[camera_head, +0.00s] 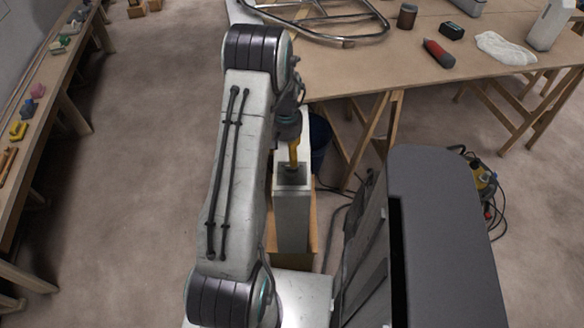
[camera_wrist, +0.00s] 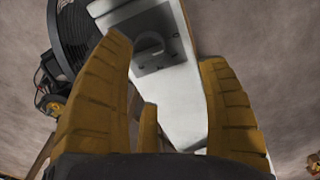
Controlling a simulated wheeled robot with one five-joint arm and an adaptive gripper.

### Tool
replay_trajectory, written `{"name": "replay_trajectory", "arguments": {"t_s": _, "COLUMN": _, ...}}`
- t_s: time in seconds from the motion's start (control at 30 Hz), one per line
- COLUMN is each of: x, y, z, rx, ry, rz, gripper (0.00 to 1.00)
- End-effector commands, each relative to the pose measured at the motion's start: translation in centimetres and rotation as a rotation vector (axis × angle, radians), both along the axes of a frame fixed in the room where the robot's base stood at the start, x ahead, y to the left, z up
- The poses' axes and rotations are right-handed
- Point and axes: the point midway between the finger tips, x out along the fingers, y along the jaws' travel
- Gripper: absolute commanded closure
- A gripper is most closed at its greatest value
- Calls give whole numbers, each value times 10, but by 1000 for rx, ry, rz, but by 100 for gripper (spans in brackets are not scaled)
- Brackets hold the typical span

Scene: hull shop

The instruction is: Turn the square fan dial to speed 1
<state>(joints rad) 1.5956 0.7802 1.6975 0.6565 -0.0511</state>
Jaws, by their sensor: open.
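In the wrist view, a grey square plate (camera_wrist: 172,62) sits on the pale end face of a post-like housing (camera_wrist: 185,115). In the head view, my gripper (camera_head: 293,155) points down over the dark plate (camera_head: 291,176) on top of the grey housing (camera_head: 292,222). The dial cannot be made out there. Contact cannot be told.
A wooden table (camera_head: 365,72) behind carries a metal frame (camera_head: 320,22), a brown jar (camera_head: 407,15), a red-and-black tool (camera_head: 438,53) and a white cloth (camera_head: 505,48). A dark bucket-like object (camera_head: 320,140) stands behind the housing. A workbench (camera_head: 45,80) runs along the left, with clear floor between.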

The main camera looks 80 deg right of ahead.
Motion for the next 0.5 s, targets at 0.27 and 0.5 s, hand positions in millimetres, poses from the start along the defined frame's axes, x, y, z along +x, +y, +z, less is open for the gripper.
{"name": "replay_trajectory", "arguments": {"t_s": 0.27, "x": -17, "y": -1, "z": -30, "rx": 12, "ry": -1, "rz": -36, "gripper": 32}}
{"name": "replay_trajectory", "arguments": {"t_s": 0.5, "x": -16, "y": -1, "z": -59, "rx": 10, "ry": 0, "rz": -35, "gripper": 32}}
